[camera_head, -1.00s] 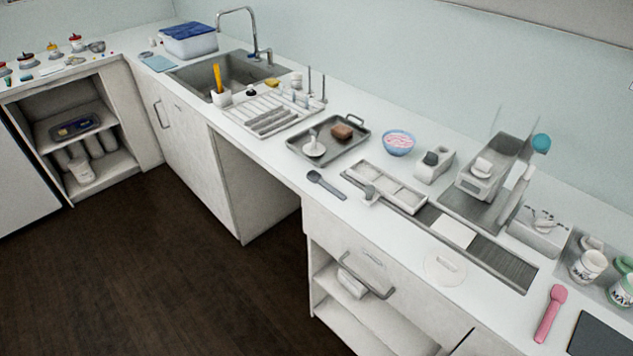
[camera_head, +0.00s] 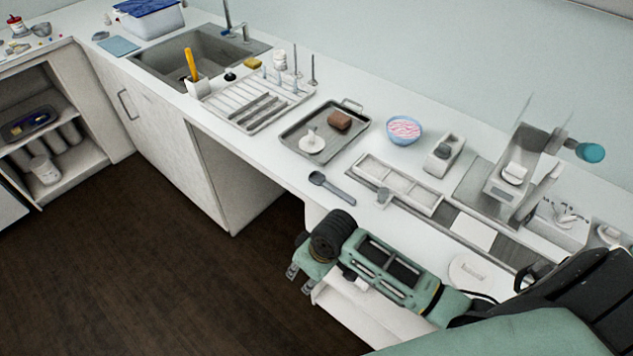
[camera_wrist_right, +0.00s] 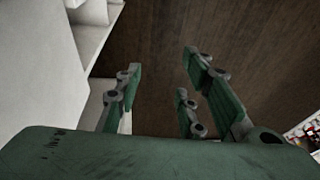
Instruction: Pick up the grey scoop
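The grey scoop (camera_head: 330,187) lies flat on the white counter near its front edge, just in front of the metal tray. Its round bowl end points to the left and its handle to the right. The scoop does not show in the right wrist view. My left gripper is in neither view.
A grey tray (camera_head: 287,137) with a brown block and a white item stands behind the scoop. A white divided tray (camera_head: 437,205) is to its right. The dish rack (camera_head: 233,120) is to the left. Open cabinet shelves lie below. Counter around the scoop is clear.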

